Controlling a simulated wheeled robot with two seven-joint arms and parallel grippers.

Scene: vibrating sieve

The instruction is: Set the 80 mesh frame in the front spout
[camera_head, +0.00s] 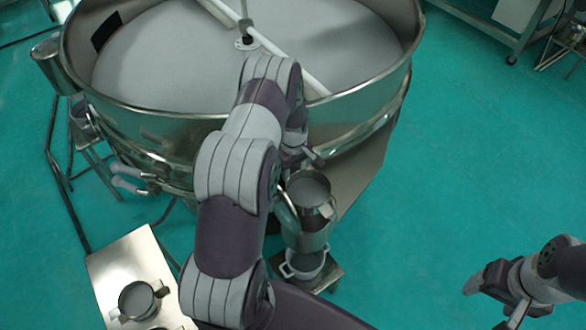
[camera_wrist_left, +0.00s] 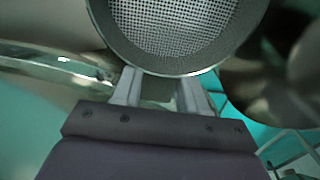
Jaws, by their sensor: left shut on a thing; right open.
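A round steel mesh frame (camera_head: 310,187) with a fine grey mesh lies at the top of the front spout (camera_head: 308,236), below the big sieve. It also shows in the left wrist view (camera_wrist_left: 175,25). A tab sticks out on its near side. I cannot tell whether it is seated in the spout or just above it. No mesh number is readable. My left gripper (camera_head: 308,160) is shut on the frame's far-side tab; its two fingers show in the wrist view (camera_wrist_left: 158,90). My right gripper (camera_head: 488,300) is open and empty, low at the right.
The large round sieve (camera_head: 160,130) fills the upper left. A pot with handles (camera_head: 304,264) stands on a small stool (camera_head: 325,280) under the spout. A steel table (camera_head: 115,262) at lower left holds another round frame (camera_head: 137,299).

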